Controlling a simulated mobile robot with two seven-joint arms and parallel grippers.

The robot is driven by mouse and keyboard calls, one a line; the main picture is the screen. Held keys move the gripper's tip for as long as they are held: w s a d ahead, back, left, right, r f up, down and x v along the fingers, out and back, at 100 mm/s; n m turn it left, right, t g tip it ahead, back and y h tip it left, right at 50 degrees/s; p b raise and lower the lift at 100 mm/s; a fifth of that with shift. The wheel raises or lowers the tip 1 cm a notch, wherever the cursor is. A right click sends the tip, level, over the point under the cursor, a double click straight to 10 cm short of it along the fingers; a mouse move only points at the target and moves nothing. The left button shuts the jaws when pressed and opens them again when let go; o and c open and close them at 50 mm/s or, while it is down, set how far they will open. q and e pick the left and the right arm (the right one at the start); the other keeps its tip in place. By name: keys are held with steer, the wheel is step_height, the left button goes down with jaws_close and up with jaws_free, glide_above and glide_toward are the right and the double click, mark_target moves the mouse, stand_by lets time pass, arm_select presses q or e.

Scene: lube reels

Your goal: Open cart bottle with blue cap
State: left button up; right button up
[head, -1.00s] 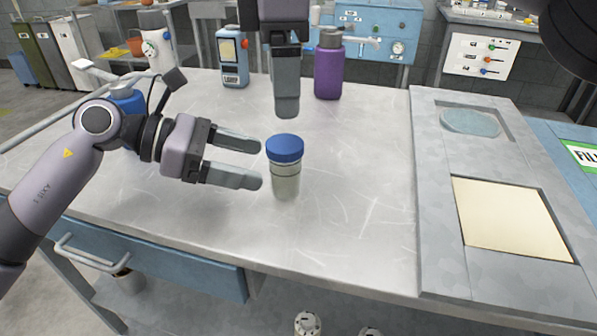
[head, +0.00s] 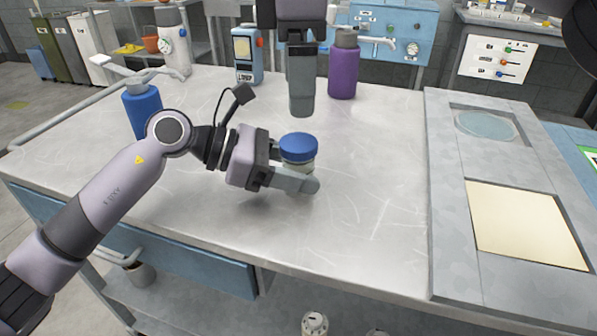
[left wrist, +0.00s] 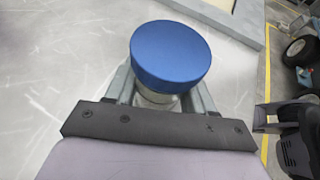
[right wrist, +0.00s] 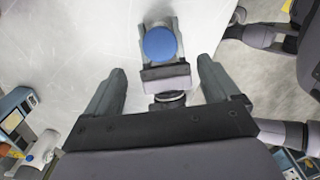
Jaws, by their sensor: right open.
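The cart bottle (head: 301,168) with a blue cap (head: 298,147) stands upright on the metal cart top. Its cap fills the middle of the left wrist view (left wrist: 170,55) and also shows in the right wrist view (right wrist: 160,43). My left gripper (head: 297,180) has its fingers on both sides of the bottle's body, below the cap, and looks shut on it. The near finger hides part of the body. My right gripper (head: 302,100) points down above the table, just behind the cap in the head view. It is open and empty, its fingers wide apart in the right wrist view (right wrist: 160,85).
A purple bottle (head: 343,68) and a blue handheld device (head: 246,55) stand at the back of the cart top (head: 370,170). A blue bottle (head: 142,108) stands at the left behind my left arm. A grey panel (head: 450,230) with recesses lies at the right.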

mark_target(298, 141)
arm_select(q)
jaws_close()
arm_select(e)
steer(key=n, duration=0.4)
steer(key=shift+f+n, duration=0.15)
steer(key=shift+n, duration=0.15)
steer(key=shift+f, duration=3.85)
steer(key=c, duration=1.1)
steer(key=shift+n, duration=1.7)
steer(key=shift+c, duration=0.3)
